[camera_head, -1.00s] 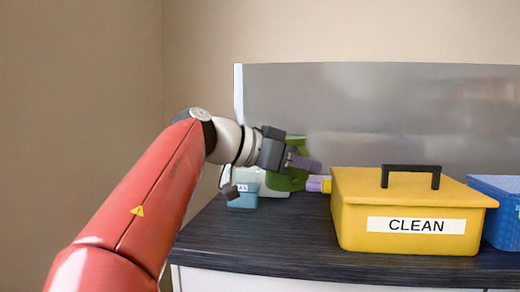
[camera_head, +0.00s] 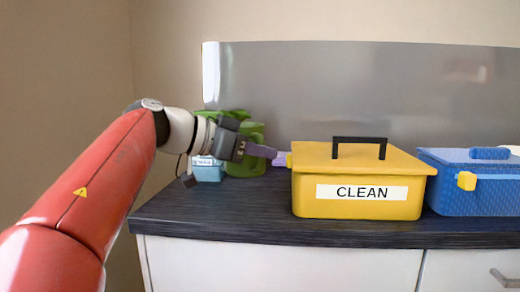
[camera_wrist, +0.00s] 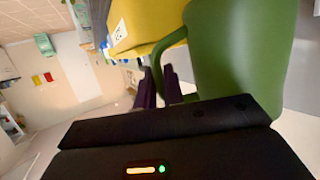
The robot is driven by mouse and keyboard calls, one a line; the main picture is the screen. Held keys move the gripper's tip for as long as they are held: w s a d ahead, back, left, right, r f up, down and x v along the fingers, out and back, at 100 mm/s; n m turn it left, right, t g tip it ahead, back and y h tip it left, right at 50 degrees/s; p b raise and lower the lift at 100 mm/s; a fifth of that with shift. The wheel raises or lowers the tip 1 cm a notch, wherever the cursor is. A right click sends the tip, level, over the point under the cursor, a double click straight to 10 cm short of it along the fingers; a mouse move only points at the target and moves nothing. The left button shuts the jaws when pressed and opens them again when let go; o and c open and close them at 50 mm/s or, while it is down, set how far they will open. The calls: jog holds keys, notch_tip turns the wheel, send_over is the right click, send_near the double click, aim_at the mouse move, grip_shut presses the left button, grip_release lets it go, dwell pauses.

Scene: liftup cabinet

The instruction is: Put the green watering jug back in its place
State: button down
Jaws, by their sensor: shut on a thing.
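The green watering jug (camera_head: 250,168) is at the left end of the dark countertop, left of the yellow box, partly hidden behind my gripper. My gripper (camera_head: 264,151) has purple fingers and is shut on the jug. In the wrist view, the jug's green body (camera_wrist: 238,60) fills the upper right, and its curved handle (camera_wrist: 170,72) passes at the purple fingers (camera_wrist: 158,88). I cannot tell whether the jug's base touches the countertop.
A yellow box labelled CLEAN (camera_head: 360,192) stands close right of the jug. A blue box (camera_head: 475,190) stands further right. A small labelled light-blue container (camera_head: 207,172) is left of the jug. A grey panel (camera_head: 340,90) rises behind. The counter's front strip (camera_head: 250,220) is clear.

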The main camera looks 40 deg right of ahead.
jog(key=shift+f+b, duration=2.35)
jog(key=shift+f, duration=1.05)
jog(key=shift+f+b, duration=0.45)
jog(key=shift+f, duration=0.1)
jog(key=c, duration=1.7)
grip_release()
jog(key=shift+a, duration=0.1)
jog(key=p+v, duration=0.2)
jog(key=v, duration=0.3)
jog(key=shift+w+a+r+p, duration=0.15)
jog(key=shift+a+p, duration=0.2)
jog(key=shift+o, duration=0.6)
jog(key=o, duration=0.5)
